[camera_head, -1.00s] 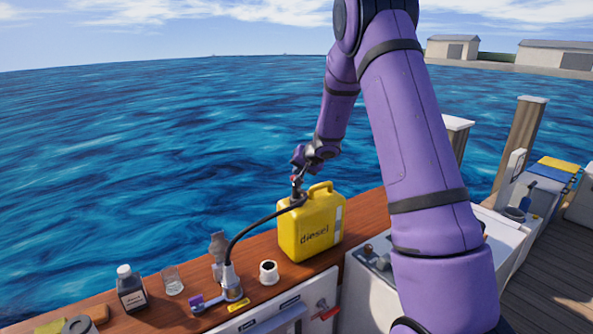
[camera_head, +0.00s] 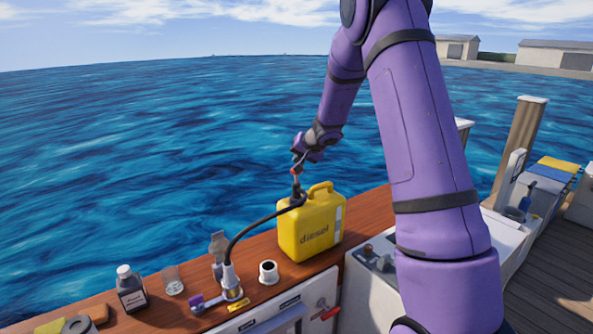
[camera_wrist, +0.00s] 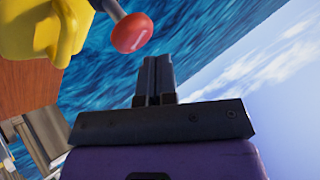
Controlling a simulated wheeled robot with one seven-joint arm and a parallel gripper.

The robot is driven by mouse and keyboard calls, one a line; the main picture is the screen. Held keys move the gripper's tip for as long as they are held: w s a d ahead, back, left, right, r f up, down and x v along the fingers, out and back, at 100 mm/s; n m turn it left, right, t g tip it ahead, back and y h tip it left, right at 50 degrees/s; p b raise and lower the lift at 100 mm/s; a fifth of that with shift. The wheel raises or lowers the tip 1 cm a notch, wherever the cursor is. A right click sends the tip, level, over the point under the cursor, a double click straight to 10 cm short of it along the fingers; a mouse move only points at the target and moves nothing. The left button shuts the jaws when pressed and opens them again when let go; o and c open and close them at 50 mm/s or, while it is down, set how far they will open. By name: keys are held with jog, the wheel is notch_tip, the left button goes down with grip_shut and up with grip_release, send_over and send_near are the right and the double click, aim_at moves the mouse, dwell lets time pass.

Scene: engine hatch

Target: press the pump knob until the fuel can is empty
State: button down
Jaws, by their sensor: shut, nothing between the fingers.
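The yellow fuel can (camera_head: 312,232), marked "diesel", stands upright on the wooden counter. A dark pump with a red knob (camera_head: 296,172) rises from its top left, and a black hose (camera_head: 250,224) runs from it to a fitting on the counter. The red knob (camera_wrist: 133,33) also shows in the wrist view, on its pale stem beside part of the can (camera_wrist: 40,30). My gripper (camera_head: 299,165) is just above the knob in the head view. In the wrist view my gripper (camera_wrist: 157,62) is shut and empty, its tips beside the knob in the picture. Whether they touch is unclear. The fuel level is not readable.
A dark bottle (camera_head: 131,289), a glass (camera_head: 172,281), a white cup-like item (camera_head: 268,272) and a purple-handled fitting (camera_head: 214,300) stand left of the can. A panel with a red lever (camera_head: 329,312) is below. Open water lies behind.

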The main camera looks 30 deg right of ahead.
jog(key=shift+r, duration=0.1)
jog(key=shift+r, duration=2.45)
jog(key=shift+s+a+r, duration=0.15)
jog(key=shift+a+r, duration=0.1)
jog(key=s+a+r+n+g+y, duration=0.1)
jog(key=s+a+r+n, duration=0.1)
jog(key=s+a+r, duration=0.55)
jog(key=s+a+r+n+g+y, duration=0.1)
jog(key=s+a+r+n, duration=0.3)
jog(key=s+a, duration=0.55)
jog(key=s+a+n+g+h, duration=0.1)
jog(key=s+g+h, duration=0.1)
jog(key=s, duration=2.5)
jog(key=shift+s+a+f+h, duration=0.15)
jog(key=shift+s+a+h, duration=0.15)
jog(key=shift+h, duration=0.3)
